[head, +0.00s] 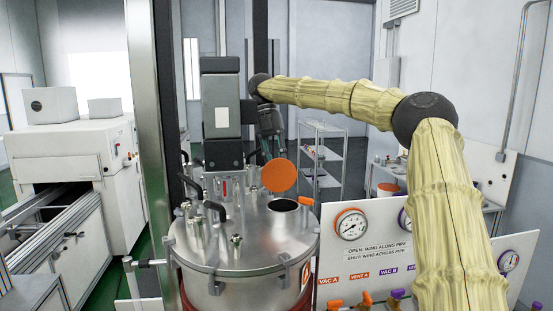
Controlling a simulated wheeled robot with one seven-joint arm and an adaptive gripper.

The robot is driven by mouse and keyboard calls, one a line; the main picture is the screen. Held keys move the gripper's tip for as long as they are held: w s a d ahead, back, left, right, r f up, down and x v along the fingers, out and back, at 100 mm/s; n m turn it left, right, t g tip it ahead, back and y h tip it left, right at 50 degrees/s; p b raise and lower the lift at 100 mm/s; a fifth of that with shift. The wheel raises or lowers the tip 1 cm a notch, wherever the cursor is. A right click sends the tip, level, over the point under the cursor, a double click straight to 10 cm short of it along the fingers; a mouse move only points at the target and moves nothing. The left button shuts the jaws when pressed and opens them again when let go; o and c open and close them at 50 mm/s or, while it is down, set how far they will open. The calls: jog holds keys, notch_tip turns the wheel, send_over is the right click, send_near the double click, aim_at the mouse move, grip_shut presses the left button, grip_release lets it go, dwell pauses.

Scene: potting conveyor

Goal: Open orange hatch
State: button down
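The orange hatch (279,175) is a round orange disc on top of the steel vessel (240,255). It is tilted up, its face towards the camera. In front of and below it, a round dark port (283,205) shows uncovered in the vessel's lid. My gripper (270,152) is dark and points down just above and behind the upper left of the disc. Its fingertips are small and partly hidden by the disc, so I cannot tell whether they touch it or are open or shut.
Black handles (214,211) and metal fittings (236,243) stand on the vessel lid. A grey column unit (221,115) rises behind the lid, left of my gripper. A gauge panel (375,255) with orange and purple valves is at right. A wire shelf (321,158) stands behind.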

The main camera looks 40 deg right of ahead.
aim_at(277, 166)
jog(key=c, duration=1.5)
grip_release()
notch_tip(277, 166, down, 2)
jog(key=shift+f, duration=0.15)
jog(key=shift+w+a, duration=0.2)
jog(key=shift+w, duration=0.15)
jog(key=shift+s+d+f, duration=0.15)
jog(key=shift+d+f, duration=0.05)
jog(key=shift+d, duration=0.55)
jog(key=shift+w+d+v, duration=0.1)
jog(key=shift+w+v, duration=0.05)
jog(key=shift+v, duration=1.9)
jog(key=shift+w+d+v, duration=0.15)
jog(key=shift+w+v, duration=0.05)
jog(key=shift+v, duration=1.85)
jog(key=shift+w+d+v, duration=0.1)
jog(key=shift+w+v, duration=0.05)
jog(key=shift+v, duration=1.85)
